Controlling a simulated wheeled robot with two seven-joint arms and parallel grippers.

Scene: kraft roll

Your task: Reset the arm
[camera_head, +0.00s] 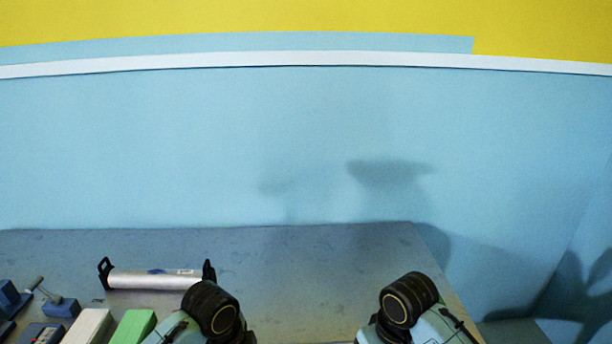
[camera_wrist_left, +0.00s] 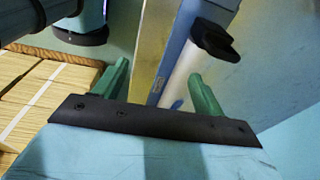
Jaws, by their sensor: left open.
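A silver-white roll (camera_head: 155,279) lies on the grey table (camera_head: 310,270) at the left in the head view, between two black end brackets. In the left wrist view a pale roll (camera_wrist_left: 182,76) with a black end piece (camera_wrist_left: 214,39) shows beyond the fingers. My left gripper (camera_wrist_left: 160,82) is open, its two green fingers apart, with nothing held between them. Whether the fingers are near the roll in depth is hard to tell. In the head view only bent parts of my two arms show at the bottom edge; both grippers are out of that view.
Blue items (camera_head: 60,306), a white block (camera_head: 89,327) and a green block (camera_head: 134,326) stand at the table's left front. The table's middle is clear. A blue wall (camera_head: 300,130) rises behind.

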